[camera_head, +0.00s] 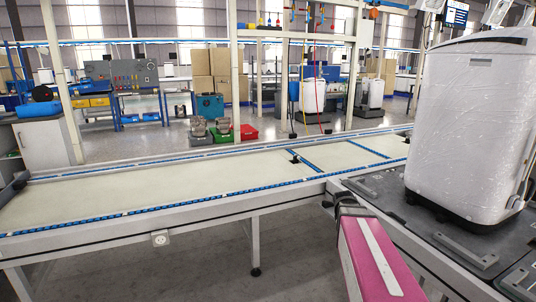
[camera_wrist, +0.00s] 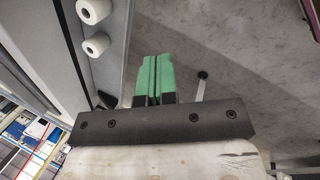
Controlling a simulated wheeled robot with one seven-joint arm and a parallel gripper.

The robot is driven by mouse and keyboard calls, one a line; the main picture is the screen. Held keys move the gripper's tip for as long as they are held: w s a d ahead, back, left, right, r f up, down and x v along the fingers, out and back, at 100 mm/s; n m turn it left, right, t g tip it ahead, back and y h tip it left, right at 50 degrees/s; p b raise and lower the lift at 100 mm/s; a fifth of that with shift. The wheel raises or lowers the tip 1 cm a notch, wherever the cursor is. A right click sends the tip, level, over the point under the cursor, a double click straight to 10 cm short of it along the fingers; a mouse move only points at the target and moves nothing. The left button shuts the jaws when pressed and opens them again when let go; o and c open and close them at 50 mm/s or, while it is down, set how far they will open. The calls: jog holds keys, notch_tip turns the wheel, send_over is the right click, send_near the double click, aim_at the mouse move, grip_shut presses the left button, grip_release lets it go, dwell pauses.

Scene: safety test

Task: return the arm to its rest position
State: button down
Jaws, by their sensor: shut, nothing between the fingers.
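My gripper (camera_wrist: 153,78) shows in the wrist view as two green fingers on a dark mount. The fingers are pressed together with nothing between them. They are over the grey floor, apart from any object. In the head view, a pink and white link of my arm reaches up from the bottom edge, in front of the conveyor; I cannot make out the fingers there.
A pale conveyor (camera_head: 180,183) with blue edges runs across the head view. A large wrapped white appliance (camera_head: 468,130) stands on a dark platform (camera_head: 375,190) at right. The wrist view shows two white rolls (camera_wrist: 97,43) near the fingers. Open floor (camera_head: 180,272) lies below the conveyor.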

jog(key=s+a+f+m+g+y, duration=0.1)
jog(key=s+a+f+m, duration=0.2)
jog(key=s+a+m, duration=0.2)
jog(key=s+a+f+m+g+y, duration=0.1)
jog(key=s+a+m, duration=0.4)
jog(key=a, duration=0.5)
notch_tip(320, 180, down, 2)
jog(key=s+y, duration=0.1)
jog(key=s, duration=0.1)
jog(key=shift+s+a, duration=0.15)
jog(key=shift+s, duration=0.25)
